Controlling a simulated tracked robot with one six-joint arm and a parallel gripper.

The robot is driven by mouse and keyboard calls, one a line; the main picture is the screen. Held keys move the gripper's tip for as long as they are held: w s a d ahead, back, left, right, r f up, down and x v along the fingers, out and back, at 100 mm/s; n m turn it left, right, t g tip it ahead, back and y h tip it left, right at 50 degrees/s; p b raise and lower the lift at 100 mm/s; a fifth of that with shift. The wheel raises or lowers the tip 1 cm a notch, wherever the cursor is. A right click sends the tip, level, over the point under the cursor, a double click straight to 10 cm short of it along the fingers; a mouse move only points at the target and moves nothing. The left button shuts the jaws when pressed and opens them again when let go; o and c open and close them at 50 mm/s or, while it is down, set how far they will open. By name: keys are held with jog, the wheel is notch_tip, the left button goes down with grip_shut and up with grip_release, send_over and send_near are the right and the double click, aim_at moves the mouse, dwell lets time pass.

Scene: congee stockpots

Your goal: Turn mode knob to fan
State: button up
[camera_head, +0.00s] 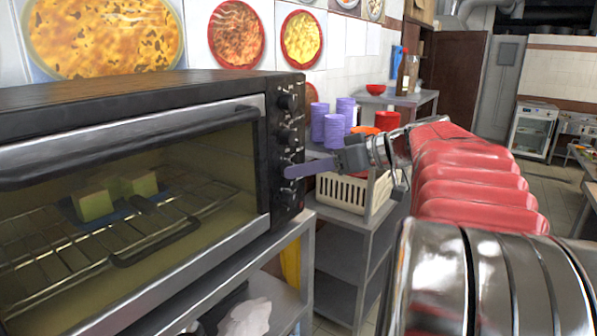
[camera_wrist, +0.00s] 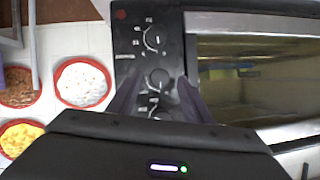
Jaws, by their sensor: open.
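The black toaster oven (camera_head: 130,190) stands at the left with its glass door shut. Its control panel has several round knobs in a column, among them an upper knob (camera_head: 287,101) and one below it (camera_head: 287,137). Their labels are too small to read, so I cannot tell which is the mode knob. Another knob (camera_wrist: 153,38) is clear of the fingers.
The oven stands on a metal table (camera_head: 262,254). Pale blocks (camera_head: 95,203) sit on the rack inside. Beyond my gripper are stacked purple cups (camera_head: 334,131) and a cream basket (camera_head: 345,192) on a shelf unit. Food pictures (camera_head: 237,35) hang on the wall behind.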

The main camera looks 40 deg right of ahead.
jog(key=shift+x, duration=0.8)
jog(key=shift+c, duration=0.3)
